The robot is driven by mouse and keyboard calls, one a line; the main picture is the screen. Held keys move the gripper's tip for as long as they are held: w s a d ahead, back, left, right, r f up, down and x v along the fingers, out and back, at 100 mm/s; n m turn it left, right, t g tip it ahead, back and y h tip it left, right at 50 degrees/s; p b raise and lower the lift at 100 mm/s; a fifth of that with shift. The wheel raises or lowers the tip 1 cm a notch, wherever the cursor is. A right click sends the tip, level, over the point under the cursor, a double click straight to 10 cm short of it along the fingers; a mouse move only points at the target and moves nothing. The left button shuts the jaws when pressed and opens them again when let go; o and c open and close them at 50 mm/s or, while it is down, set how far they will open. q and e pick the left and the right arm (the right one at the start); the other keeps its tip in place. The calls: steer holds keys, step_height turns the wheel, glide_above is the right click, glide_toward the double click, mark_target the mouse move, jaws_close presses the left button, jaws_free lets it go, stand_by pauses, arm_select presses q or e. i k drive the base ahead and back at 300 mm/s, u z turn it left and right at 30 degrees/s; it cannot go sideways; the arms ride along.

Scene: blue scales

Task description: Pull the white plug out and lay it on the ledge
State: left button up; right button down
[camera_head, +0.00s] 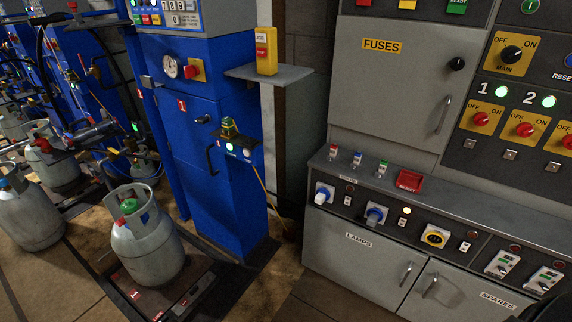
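A white plug (320,198) sits in the leftmost socket on the sloped front panel of the grey cabinet. A second plug (374,216), bluish grey, sits in a socket to its right. The grey ledge (460,207) runs along the top of this panel, just above and behind the sockets. Three small coloured pieces, red (334,151), blue (357,158) and green (382,167), stand upright at its left part. Neither of my grippers shows in this view.
A red tray marked with text (409,181) lies on the ledge; the ledge right of it looks clear. Blue scale cabinets and a grey gas cylinder (147,243) stand at left. A dark shape fills the lower right corner.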

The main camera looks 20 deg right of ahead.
mark_target(322, 195)
steer(key=u, duration=2.1)
steer(key=i, duration=1.15)
steer(key=z, duration=3.45)
